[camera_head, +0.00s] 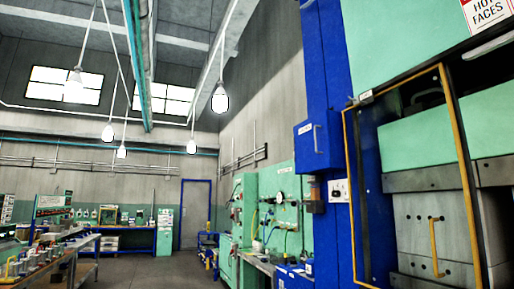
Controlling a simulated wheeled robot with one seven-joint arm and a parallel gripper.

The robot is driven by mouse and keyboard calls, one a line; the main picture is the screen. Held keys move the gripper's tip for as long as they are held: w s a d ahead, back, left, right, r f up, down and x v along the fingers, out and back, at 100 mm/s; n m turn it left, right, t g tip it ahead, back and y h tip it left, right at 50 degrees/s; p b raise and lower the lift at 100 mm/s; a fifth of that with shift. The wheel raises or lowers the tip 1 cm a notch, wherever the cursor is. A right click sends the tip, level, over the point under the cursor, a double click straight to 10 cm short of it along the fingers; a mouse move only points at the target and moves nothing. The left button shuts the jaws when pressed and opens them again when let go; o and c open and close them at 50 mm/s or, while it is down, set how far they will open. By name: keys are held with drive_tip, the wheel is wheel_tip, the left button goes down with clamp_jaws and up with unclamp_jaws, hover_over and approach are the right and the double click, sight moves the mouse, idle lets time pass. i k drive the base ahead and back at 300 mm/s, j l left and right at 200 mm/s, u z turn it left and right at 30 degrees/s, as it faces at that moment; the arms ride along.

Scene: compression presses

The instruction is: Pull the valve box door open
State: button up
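A blue box (310,150) with a small pale label is mounted on the blue column of the press, right of the middle; it looks like the valve box, but the label is too small to read. A slim light handle (316,138) stands upright on its front. The front looks closed, flush with the box. My gripper and arm do not show in this view.
The press (420,150) fills the right side, with a yellow-edged guard frame (352,200) beside the box. A brownish fitting (314,190) hangs under the box. Workbenches (60,255) stand at left. Open floor (160,270) lies between.

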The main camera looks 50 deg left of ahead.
sight(311, 140)
drive_tip(key=u, duration=1.45)
drive_tip(key=z, duration=0.2)
drive_tip(key=i+j+z, duration=0.15)
drive_tip(key=z, duration=0.2)
drive_tip(key=i+j+z, duration=0.35)
